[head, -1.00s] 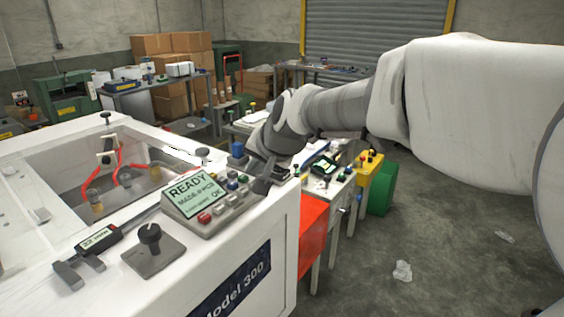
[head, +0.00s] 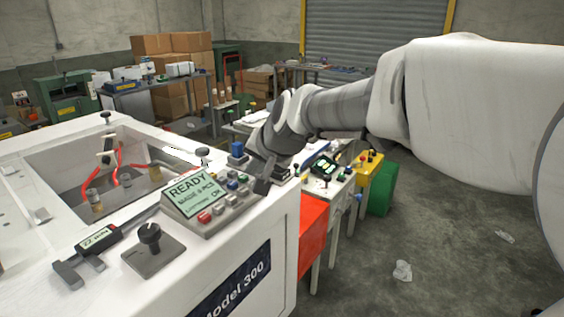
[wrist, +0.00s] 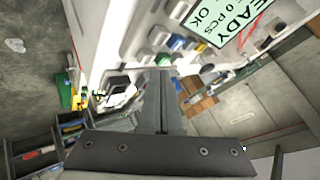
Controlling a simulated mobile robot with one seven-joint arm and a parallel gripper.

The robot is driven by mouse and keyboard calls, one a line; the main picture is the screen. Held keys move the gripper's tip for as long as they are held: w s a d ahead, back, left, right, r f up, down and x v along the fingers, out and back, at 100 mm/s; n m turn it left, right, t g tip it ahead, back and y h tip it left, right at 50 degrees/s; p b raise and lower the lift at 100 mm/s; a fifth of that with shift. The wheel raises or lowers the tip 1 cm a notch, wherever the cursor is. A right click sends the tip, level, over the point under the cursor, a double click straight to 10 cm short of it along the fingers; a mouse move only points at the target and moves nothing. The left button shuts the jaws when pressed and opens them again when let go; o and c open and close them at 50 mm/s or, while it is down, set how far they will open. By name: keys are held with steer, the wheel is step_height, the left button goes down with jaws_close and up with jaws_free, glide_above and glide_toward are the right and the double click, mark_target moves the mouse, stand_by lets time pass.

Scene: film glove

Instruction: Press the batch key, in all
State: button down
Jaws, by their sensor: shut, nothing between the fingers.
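The key panel (head: 226,211) sits on the front edge of the white machine. Its tilted screen (head: 190,193) reads READY, MADE 0 PCS and OK. Red, grey, blue and green keys stand in rows beside the screen. Key labels are too small to read, so I cannot tell which is the batch key. My gripper (head: 263,186) is shut and empty at the panel's right end. Contact cannot be told.
A black knob (head: 149,237) on a grey plate and a caliper-like gauge (head: 88,252) lie left of the panel. An open well with vials and red tubes is behind. An orange-red panel (head: 312,232) and other benches stand right. The floor at right is mostly clear.

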steer(key=shift+f+b, duration=0.35)
steer(key=shift+f, duration=0.05)
steer(key=shift+f+b, duration=0.4)
steer(key=shift+f, duration=0.1)
stand_by(0.4)
stand_by(0.4)
steer(key=shift+r+p, duration=0.65)
steer(key=shift+r, duration=0.25)
steer(key=shift+r, duration=0.1)
step_height(320, 180, up, 5)
steer(key=p, duration=0.4)
